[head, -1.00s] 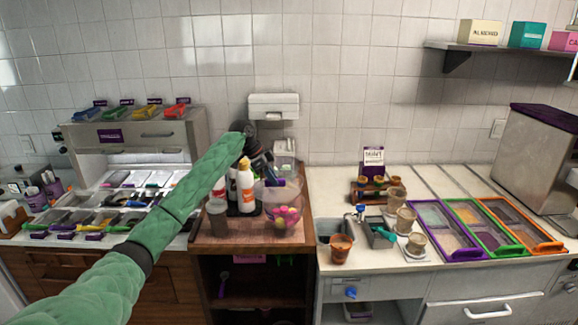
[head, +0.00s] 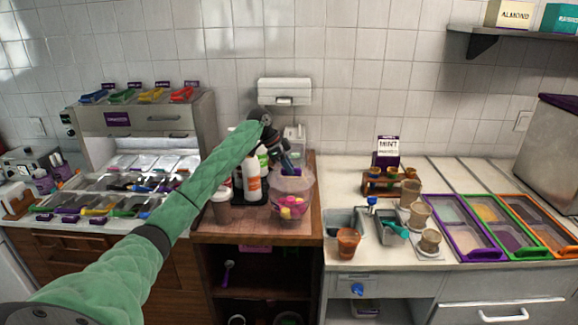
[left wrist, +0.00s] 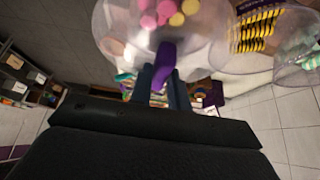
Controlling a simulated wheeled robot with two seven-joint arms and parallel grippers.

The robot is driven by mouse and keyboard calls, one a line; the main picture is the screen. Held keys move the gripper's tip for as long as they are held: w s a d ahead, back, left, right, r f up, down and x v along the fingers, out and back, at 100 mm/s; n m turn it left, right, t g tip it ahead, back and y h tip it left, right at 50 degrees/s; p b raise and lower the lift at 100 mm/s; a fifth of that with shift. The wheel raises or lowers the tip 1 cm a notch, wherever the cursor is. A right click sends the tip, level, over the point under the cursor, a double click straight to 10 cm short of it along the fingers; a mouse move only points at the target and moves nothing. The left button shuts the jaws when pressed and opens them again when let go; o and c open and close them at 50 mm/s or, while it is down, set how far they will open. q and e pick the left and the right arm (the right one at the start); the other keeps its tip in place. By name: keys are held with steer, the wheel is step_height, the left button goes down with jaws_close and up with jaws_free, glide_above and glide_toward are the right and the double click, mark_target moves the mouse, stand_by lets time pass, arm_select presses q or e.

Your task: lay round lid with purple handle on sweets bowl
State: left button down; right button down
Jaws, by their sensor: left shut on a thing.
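The sweets bowl (head: 291,207) is clear and holds pink and yellow sweets, on the wooden counter in the head view. Its sweets also show at the top of the left wrist view (left wrist: 168,14). My left gripper (head: 287,160) is above the bowl, pointing down. In the left wrist view its fingers (left wrist: 164,84) are shut on the purple handle (left wrist: 163,62) of the round lid. The lid's clear disc is hard to tell from the clear bowl behind it, so I cannot tell whether they touch. My right gripper is not in view.
A white dispenser (head: 285,91) hangs on the wall behind. Metal bins and a brown cup (head: 347,243) are to the right. The wooden counter (head: 240,232) is bare in front.

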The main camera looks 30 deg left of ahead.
mark_target(285, 175)
arm_select(q)
steer(key=shift+s+f+b, duration=0.3)
steer(key=shift+f+b, duration=0.05)
steer(key=shift+f, duration=0.45)
steer(key=shift+w+f, duration=0.2)
steer(key=shift+f, duration=0.55)
steer(key=shift+s+f+b, duration=0.1)
steer(key=shift+f+b, duration=0.25)
steer(key=shift+f, duration=0.05)
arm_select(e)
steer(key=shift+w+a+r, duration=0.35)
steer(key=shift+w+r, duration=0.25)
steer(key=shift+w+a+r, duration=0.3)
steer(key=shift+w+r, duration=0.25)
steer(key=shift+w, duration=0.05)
arm_select(q)
steer(key=shift+f, duration=0.1)
steer(key=shift+f, duration=0.3)
steer(key=shift+f, duration=0.15)
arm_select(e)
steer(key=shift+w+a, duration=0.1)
